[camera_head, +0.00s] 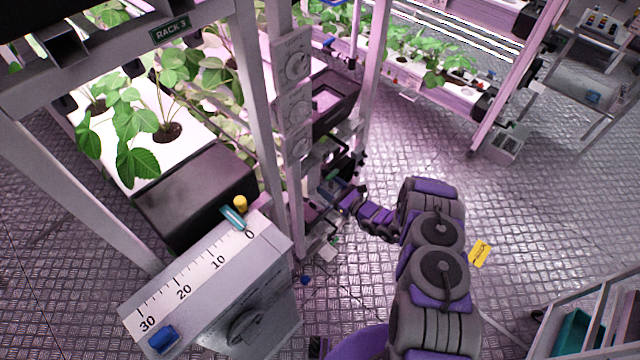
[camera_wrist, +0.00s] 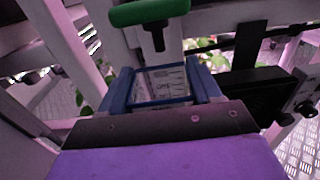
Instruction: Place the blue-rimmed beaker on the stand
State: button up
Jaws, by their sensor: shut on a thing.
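The blue-rimmed beaker (camera_wrist: 163,84) is clear with dark printed markings and a blue rim. It sits between the two blue fingers of my gripper (camera_wrist: 162,76), which is shut on it. In the head view my gripper (camera_head: 347,199) is small, at the end of my arm beside the rack post; the beaker cannot be made out there. A green bar (camera_wrist: 150,11) with a dark piece under it is just beyond the beaker in the wrist view. I cannot tell whether it belongs to the stand; the stand is not clearly identifiable.
A rack post with grey dial boxes (camera_head: 293,66) stands close left of my gripper. A grey box with a numbered scale (camera_head: 205,270) is at the lower left. Plants stand in the racks behind. A yellow marker (camera_head: 480,253) lies on the open metal floor at right.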

aim_at(325, 185)
jog(key=shift+w+d+r, duration=0.1)
jog(key=shift+w+d, duration=0.1)
jog(key=shift+d, duration=0.1)
jog(key=shift+w, duration=0.35)
jog(key=a, duration=0.1)
jog(key=w+a+f, duration=0.1)
jog(key=a+b, duration=0.1)
jog(key=shift+w+a+f, duration=0.2)
jog(key=shift+a+f, duration=0.1)
jog(key=shift+a, duration=0.35)
jog(key=o, duration=0.7)
jog(key=shift+d, duration=0.3)
jog(key=o, duration=0.3)
jog(key=shift+d+r, duration=0.15)
jog(key=shift+d, duration=0.65)
jog(key=shift+o, duration=0.2)
jog(key=shift+s+a, duration=0.1)
jog(key=shift+a, duration=0.4)
jog(key=shift+s+d, duration=0.1)
jog(key=shift+s, duration=0.1)
jog(key=v, duration=0.3)
jog(key=p+v, duration=0.1)
jog(key=v, duration=0.3)
jog(key=p+v, duration=0.1)
jog(key=v, duration=0.2)
jog(key=shift+w+d, duration=0.25)
jog(key=shift+d, duration=0.15)
jog(key=shift+s+d, duration=0.2)
jog(key=shift+s, duration=0.25)
jog(key=shift+s+a, duration=0.15)
